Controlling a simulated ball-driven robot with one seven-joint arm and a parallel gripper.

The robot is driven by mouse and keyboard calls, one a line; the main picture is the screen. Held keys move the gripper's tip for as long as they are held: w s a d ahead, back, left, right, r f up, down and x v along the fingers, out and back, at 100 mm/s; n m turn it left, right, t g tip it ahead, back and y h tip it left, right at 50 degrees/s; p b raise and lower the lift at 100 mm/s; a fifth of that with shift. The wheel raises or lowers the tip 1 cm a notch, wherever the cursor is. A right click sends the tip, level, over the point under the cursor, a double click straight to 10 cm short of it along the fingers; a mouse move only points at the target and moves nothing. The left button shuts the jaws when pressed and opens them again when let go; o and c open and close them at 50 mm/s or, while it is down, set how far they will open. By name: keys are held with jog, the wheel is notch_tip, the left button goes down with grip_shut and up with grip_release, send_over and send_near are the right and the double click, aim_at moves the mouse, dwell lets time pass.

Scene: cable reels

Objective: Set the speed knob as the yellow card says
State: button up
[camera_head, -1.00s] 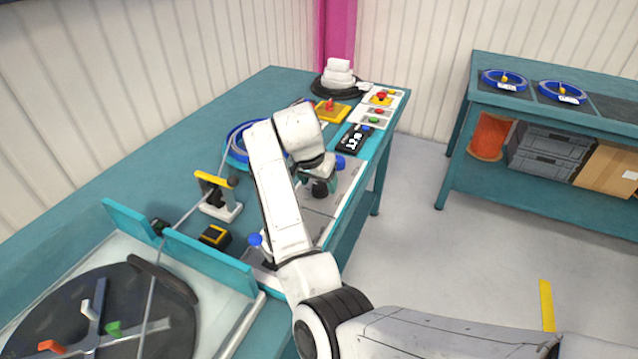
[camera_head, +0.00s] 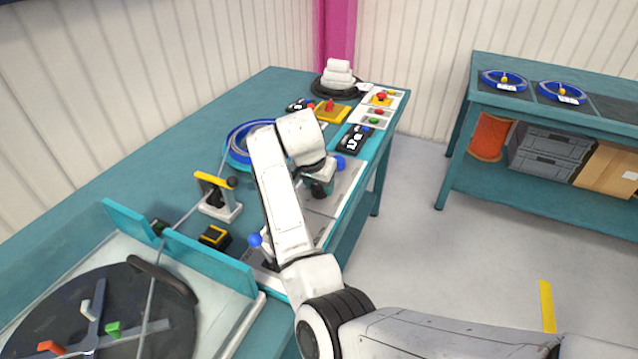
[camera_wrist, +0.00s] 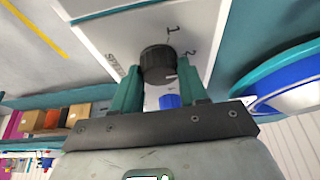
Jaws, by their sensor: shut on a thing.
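The black ribbed speed knob (camera_wrist: 158,62) shows in the wrist view on a pale panel (camera_wrist: 108,40) marked "SPEED". The numerals 1 and 2 are printed beside it. My gripper (camera_wrist: 161,72) has its two green fingers on either side of the knob, shut on it. In the head view my gripper (camera_head: 320,188) is low over the grey panel at the bench's right edge, and my arm partly covers it. The knob's pointer mark is not clear. I cannot make out a yellow card with readable writing in either view.
A blue knob (camera_head: 340,162) stands on the panel just beyond my gripper. A black display (camera_head: 353,139) and a yellow plate with a red button (camera_head: 331,112) lie farther back. A blue cable coil (camera_head: 240,150) is left of my arm.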

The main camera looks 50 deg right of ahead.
jog(key=shift+c, duration=0.5)
jog(key=shift+m, duration=0.4)
jog(key=m+g, duration=0.1)
jog(key=m, duration=0.1)
jog(key=m+g, duration=0.1)
jog(key=m, duration=0.1)
jog(key=shift+w+m, duration=0.2)
jog(key=shift+m, duration=0.1)
jog(key=m+g+b, duration=0.1)
jog(key=m+b, duration=0.1)
jog(key=m, duration=0.1)
jog(key=shift+w+m, duration=0.1)
jog(key=shift+m, duration=0.2)
jog(key=shift+m+g+y+b, duration=0.3)
jog(key=shift+m+g+b, duration=0.4)
jog(key=shift+m, duration=0.7)
jog(key=shift+r, duration=0.1)
jog(key=o, duration=1.1)
jog(key=shift+c, duration=0.2)
jog(key=v, duration=1)
jog(key=shift+w+r+p, duration=0.2)
jog(key=shift+r+p, duration=0.15)
